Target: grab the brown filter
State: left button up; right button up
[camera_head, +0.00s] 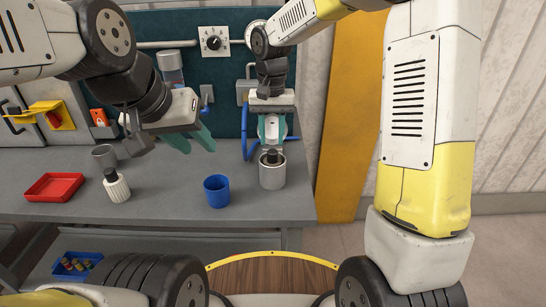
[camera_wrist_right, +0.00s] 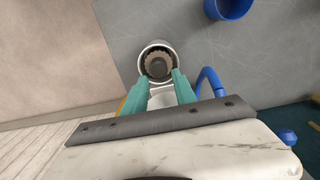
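The brown filter (camera_wrist_right: 158,65) shows in the right wrist view as a ribbed ring with a dark centre, inside a grey round canister (camera_head: 272,177). In the head view the filter's dark top (camera_head: 271,156) stands just above the canister's rim. My right gripper (camera_head: 272,138) is above the canister. In the right wrist view its teal fingers (camera_wrist_right: 163,78) are apart, with their tips over the canister's near rim; I cannot tell whether they touch anything. My left gripper (camera_head: 193,145) is open and empty, above the bench to the left.
On the grey bench (camera_head: 165,200) stand a blue cup (camera_head: 217,191), a white ribbed bottle (camera_head: 115,186), a grey cup (camera_head: 103,156) and a red tray (camera_head: 54,187). A blue hose (camera_head: 246,135) is beside my right gripper. A teal panel (camera_head: 150,27) with a dial stands behind.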

aim_at(272, 151)
jog(key=f, duration=0.5)
jog(key=shift+s+d, duration=0.1)
jog(key=shift+s, duration=0.15)
grip_shut()
